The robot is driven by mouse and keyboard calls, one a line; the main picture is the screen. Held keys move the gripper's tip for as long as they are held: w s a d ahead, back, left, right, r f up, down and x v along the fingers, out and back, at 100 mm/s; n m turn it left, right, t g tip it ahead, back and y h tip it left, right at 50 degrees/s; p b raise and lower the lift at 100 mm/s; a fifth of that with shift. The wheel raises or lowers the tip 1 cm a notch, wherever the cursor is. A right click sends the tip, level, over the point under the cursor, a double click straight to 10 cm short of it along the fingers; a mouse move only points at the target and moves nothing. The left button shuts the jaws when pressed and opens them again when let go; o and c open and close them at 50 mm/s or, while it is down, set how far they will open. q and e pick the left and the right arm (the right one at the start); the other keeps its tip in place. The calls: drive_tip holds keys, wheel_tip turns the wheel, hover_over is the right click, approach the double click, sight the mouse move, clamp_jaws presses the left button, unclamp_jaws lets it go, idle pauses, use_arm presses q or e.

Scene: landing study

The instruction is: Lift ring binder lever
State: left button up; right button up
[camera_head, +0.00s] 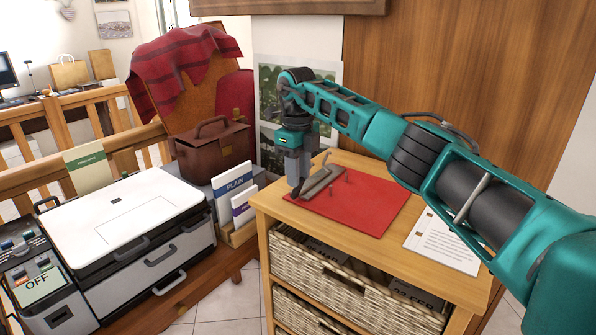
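A red ring binder (360,205) lies flat on top of the wooden cabinet (413,255). Its grey metal ring mechanism (322,181) is near the red sheet's left end, with small upright posts beside it. The lever cannot be clearly told apart from the rest of the metal. My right gripper (297,190) points down at the left end of the mechanism, its tips close to the metal. Whether they touch it, and whether the fingers are open or shut, I cannot tell. My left gripper is not in view.
A printed sheet (443,241) lies right of the binder on the cabinet top. Wicker baskets (340,285) fill the shelves below. A white printer (125,220), a brown leather bag (212,150) and upright booklets (234,187) stand to the left. A wooden panel rises behind the cabinet.

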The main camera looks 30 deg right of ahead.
drive_tip(key=shift+o, duration=1.4)
drive_tip(key=shift+r, duration=0.1)
wheel_tip(320, 180, up, 13)
drive_tip(key=shift+w+a, duration=0.1)
